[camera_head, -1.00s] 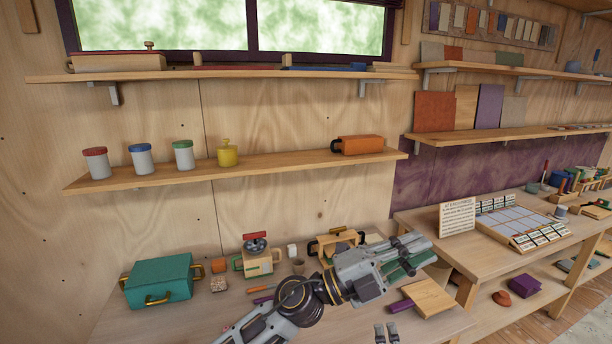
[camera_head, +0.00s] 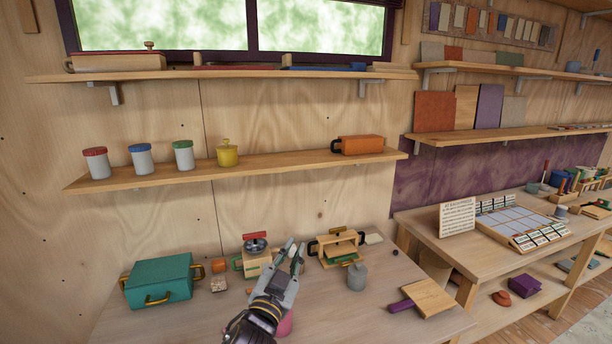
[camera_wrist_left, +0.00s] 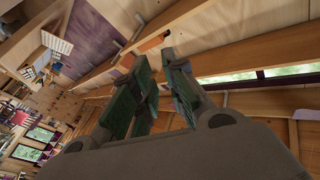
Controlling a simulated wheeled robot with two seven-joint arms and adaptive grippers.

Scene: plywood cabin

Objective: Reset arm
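My left gripper (camera_head: 294,250) points up and away over the workbench, in front of the wooden box-shaped things at its back. Its fingers are a little apart with nothing between them. The left wrist view shows the two green-padded fingers (camera_wrist_left: 156,65) apart and empty, with shelves and the window wall beyond. My left arm comes in from the bottom edge. My right gripper is not in view.
On the workbench (camera_head: 200,318) stand a teal case (camera_head: 158,280), a wooden grinder (camera_head: 256,256), an open wooden press (camera_head: 338,248), a grey canister (camera_head: 356,276) and a board (camera_head: 430,298). A pink thing (camera_head: 286,325) is partly hidden by my arm. A shelf (camera_head: 290,165) runs above.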

